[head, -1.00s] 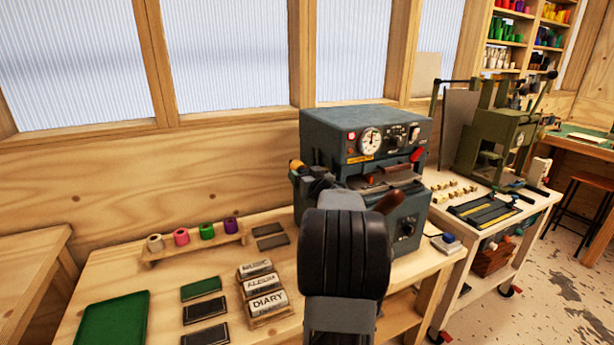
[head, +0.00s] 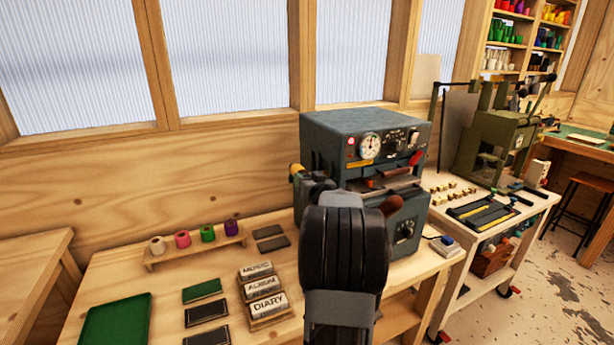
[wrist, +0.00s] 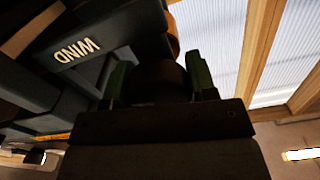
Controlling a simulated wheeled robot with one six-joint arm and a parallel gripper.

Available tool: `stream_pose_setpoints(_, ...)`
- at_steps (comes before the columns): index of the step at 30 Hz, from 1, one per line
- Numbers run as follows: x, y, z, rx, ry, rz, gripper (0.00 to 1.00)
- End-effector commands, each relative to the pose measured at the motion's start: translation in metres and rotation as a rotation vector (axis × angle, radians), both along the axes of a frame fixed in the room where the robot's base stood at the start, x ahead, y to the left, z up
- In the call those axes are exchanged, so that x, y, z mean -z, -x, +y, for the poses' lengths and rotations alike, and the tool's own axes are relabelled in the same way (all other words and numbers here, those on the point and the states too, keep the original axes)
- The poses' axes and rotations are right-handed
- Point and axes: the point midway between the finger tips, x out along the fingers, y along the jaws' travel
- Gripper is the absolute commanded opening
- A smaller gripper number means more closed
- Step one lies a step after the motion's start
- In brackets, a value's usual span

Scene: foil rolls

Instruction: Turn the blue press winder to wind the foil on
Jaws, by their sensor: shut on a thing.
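The blue press (head: 365,132) stands on the wooden bench in the head view, with a dial, switches and a red-tipped lever on its front. In the wrist view its side carries the word WIND (wrist: 77,50). My gripper (wrist: 158,78) has its two green fingers on either side of a dark, rounded winder knob (wrist: 160,72) and is shut on it. The knob is in shadow, so its turn angle cannot be read. In the head view my arm hides most of the gripper and winder at the press's left side. A yellow-orange piece (head: 295,168) shows there.
Coloured foil rolls (head: 207,233) stand on a small wooden rack at left. Blocks marked DIARY (head: 267,306) and ALBUM, dark and green pads and a green mat (head: 115,320) lie on the bench. A cart (head: 500,245) with an olive press (head: 490,145) stands at right.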

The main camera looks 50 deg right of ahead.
Motion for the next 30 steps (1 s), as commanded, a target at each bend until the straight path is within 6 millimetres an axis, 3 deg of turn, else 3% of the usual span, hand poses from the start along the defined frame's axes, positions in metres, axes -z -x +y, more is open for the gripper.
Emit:
stream_pose_setpoints(15, -0.0024, 0.0006, -0.0012, 0.001, -0.291, -0.118, 0.28)
stream_pose_setpoints(30, -0.0002, 0.0008, -0.0018, 0.001, -0.358, -0.147, 0.28)
